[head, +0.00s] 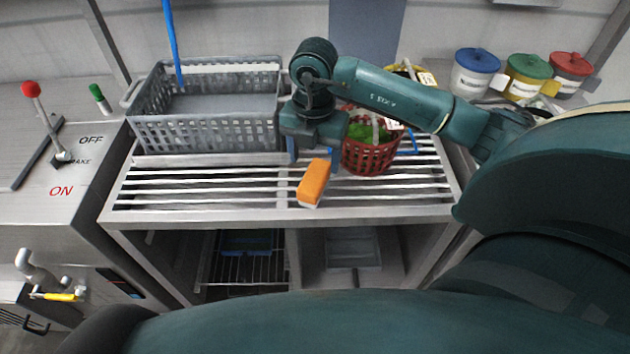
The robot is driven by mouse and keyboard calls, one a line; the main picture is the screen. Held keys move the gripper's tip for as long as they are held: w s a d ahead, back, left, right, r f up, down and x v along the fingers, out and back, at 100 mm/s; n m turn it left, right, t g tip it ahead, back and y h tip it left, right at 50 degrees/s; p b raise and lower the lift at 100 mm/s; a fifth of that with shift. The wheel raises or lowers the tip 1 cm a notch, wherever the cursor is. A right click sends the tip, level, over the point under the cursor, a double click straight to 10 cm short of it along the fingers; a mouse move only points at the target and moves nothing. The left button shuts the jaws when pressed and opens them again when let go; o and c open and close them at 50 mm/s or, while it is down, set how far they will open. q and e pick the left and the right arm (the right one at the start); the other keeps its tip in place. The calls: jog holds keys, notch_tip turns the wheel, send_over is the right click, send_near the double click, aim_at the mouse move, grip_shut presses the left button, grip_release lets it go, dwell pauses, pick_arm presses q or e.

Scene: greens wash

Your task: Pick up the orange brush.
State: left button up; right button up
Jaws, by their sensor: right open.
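The orange brush (314,182) lies on the slatted metal rack (220,203), near its front edge and right of its middle. Its top is orange and a pale strip shows along its lower front side. My right gripper (312,158) is open, with its blue fingers pointing down just behind and above the brush. The fingers look apart from the brush, though the exact gap cannot be told. My left gripper is not in view.
A grey crate (205,134) stands on the rack at left. A red basket (368,158) with greens stands close right of the brush. Blue-, green- and red-lidded tubs (474,75) stand at back right. A lever panel (62,157) is at left. The front-left slats are clear.

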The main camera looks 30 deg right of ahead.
aim_at(315, 175)
jog(key=shift+s+f+p, duration=0.1)
jog(key=shift+f+p, duration=0.2)
jog(key=shift+f, duration=2.7)
jog(key=shift+c, duration=0.5)
jog(key=c, duration=1)
jog(key=shift+r, duration=0.1)
